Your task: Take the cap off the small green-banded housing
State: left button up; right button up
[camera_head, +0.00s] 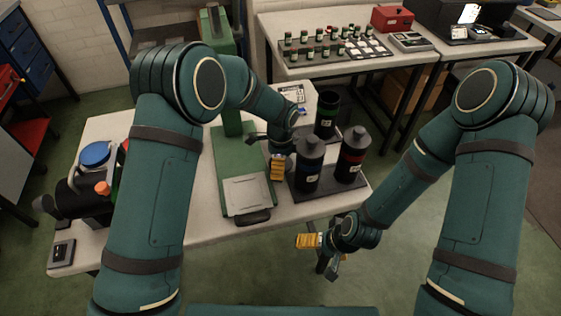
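The green-banded housing (326,117) is a dark upright cylinder at the back of the front table. Its top looks dark and wide, and I cannot tell whether a cap sits on it. In front of it stand a dark blue-banded cylinder (308,166) and a red-banded cylinder (350,157), both with grey narrowed tops. My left gripper (266,155) is left of the blue-banded cylinder, above the green fixture, fingers apart and empty. My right gripper (322,252) hangs beyond the table's front edge, fingers apart and empty.
A green fixture (232,160) with a column and pale plate (247,195) stands mid-table. A device with a blue lid (95,154) is at the left. A back table holds several small bottles (322,50) and a red box (391,18). Table space at the fixture's left is partly hidden by my arm.

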pick_arm(q)
notch_tip(320, 180, up, 12)
jog(key=shift+r+p, duration=0.1)
jog(key=shift+p, duration=0.85)
jog(key=shift+s, duration=0.1)
